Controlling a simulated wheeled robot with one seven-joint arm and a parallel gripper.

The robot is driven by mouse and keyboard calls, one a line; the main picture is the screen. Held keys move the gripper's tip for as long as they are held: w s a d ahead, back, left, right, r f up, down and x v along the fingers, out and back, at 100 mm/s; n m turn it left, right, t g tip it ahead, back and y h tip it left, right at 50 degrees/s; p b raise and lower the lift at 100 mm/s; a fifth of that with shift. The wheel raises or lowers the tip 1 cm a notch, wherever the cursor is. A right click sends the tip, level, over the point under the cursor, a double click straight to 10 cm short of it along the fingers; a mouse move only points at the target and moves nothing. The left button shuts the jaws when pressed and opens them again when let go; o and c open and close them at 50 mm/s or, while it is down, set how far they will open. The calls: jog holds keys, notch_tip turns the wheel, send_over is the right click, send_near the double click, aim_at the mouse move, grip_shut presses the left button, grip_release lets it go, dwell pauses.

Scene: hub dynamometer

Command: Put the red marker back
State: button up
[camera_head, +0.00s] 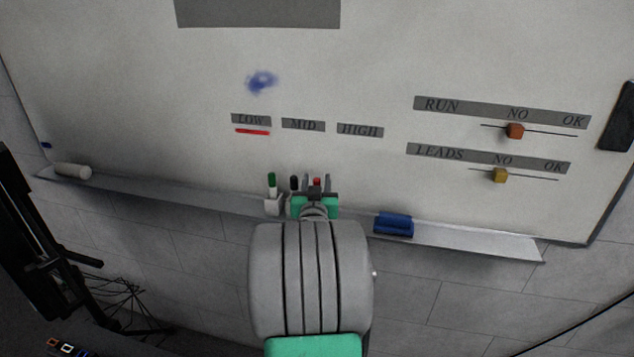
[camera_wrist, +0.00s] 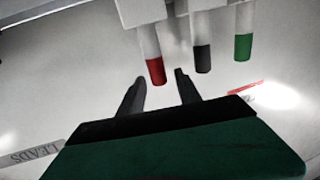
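The red marker (camera_head: 317,182) stands in the holder among the other markers, red end up, partly hidden by my gripper. In the wrist view the picture is turned over, and the red marker (camera_wrist: 154,68) points down out of a white holder (camera_wrist: 140,12). My gripper (camera_head: 317,181) is at the tray in front of the board. In the wrist view my gripper (camera_wrist: 160,76) has its fingers apart, one on each side of the red end, with a visible gap on both sides. Whether they lie at the marker's depth is hard to tell.
A black marker (camera_wrist: 203,58) and a green marker (camera_head: 272,182) stand close by in the holder. A blue eraser (camera_head: 394,224) sits on the tray (camera_head: 480,242) to the right. A white cylinder (camera_head: 73,171) lies at the left end. A red line (camera_head: 253,132) is under LOW.

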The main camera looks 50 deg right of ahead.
jog(key=shift+r, duration=0.2)
jog(key=shift+s+a+f, duration=0.1)
jog(key=shift+a+f, duration=0.05)
jog(key=shift+a, duration=0.1)
jog(key=b+v, duration=0.3)
jog(key=v, duration=0.9)
jog(key=w+a+f+n+y, duration=0.2)
jog(key=w+a+y, duration=0.15)
jog(key=a, duration=0.35)
jog(key=w+a+f+n+g+y, duration=0.1)
jog(key=w+a+f+n+y, duration=0.2)
jog(key=a, duration=0.5)
jog(key=w+a+f+n+y, duration=0.1)
jog(key=w+a+f+y, duration=0.2)
jog(key=a, duration=0.4)
jog(key=s+a+n+g+y, duration=0.2)
jog(key=s+a, duration=0.2)
jog(key=a, duration=0.3)
jog(key=s+a+n+g+y, duration=0.3)
jog(key=s+a, duration=0.2)
jog(key=a, duration=0.3)
jog(key=shift+f, duration=0.25)
